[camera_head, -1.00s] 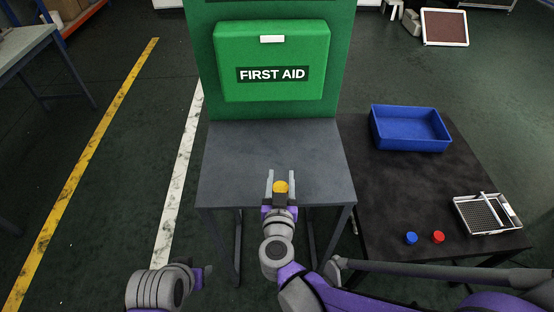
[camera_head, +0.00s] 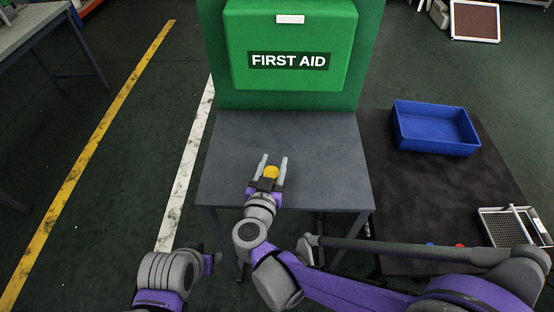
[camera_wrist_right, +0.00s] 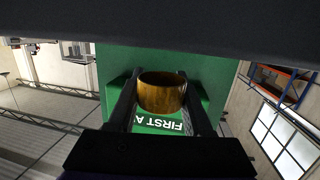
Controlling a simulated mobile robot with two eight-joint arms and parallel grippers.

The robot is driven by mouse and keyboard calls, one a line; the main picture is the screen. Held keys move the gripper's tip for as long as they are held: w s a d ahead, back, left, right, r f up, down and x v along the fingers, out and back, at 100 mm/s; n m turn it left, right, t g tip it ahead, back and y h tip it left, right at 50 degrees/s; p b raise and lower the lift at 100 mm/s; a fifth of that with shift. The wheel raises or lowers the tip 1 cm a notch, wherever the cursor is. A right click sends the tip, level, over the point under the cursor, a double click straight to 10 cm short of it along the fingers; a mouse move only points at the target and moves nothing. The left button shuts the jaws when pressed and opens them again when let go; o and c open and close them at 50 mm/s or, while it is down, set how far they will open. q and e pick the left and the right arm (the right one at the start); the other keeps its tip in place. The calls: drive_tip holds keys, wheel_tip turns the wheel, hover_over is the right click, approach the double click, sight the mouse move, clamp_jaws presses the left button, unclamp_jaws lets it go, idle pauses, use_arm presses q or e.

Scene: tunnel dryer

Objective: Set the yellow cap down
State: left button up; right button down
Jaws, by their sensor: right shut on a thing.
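The yellow cap (camera_head: 271,172) is held between the fingers of my right gripper (camera_head: 273,162), over the front middle of the grey table (camera_head: 320,150). In the right wrist view the cap (camera_wrist_right: 162,92) sits between the two dark fingers, which are shut on it. I cannot tell how high it is above the tabletop. My left gripper (camera_head: 212,262) is at the lower left, in front of the table and away from the cap. Whether its fingers are open or shut is not clear.
A green first aid box (camera_head: 290,45) is on a green panel behind the table. The grey tabletop is otherwise clear. On the dark table at right are a blue bin (camera_head: 436,128), a wire-mesh tray (camera_head: 512,228), and a blue and a red cap mostly hidden by my right arm.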

sight(276, 164)
drive_tip(key=shift+w+d+f, duration=0.1)
drive_tip(key=shift+w+f, duration=0.15)
drive_tip(key=shift+w, duration=0.25)
drive_tip(key=shift+w+d+f, duration=0.1)
drive_tip(key=shift+w+f, duration=0.15)
drive_tip(key=shift+w, duration=0.2)
drive_tip(key=shift+w+d+f, duration=0.1)
drive_tip(key=shift+w+f, duration=0.8)
drive_tip(key=shift+w, duration=0.15)
drive_tip(key=shift+f+b, duration=0.2)
drive_tip(key=shift+b, duration=0.2)
drive_tip(key=shift+c, duration=1.6)
unclamp_jaws()
drive_tip(key=shift+r, duration=0.15)
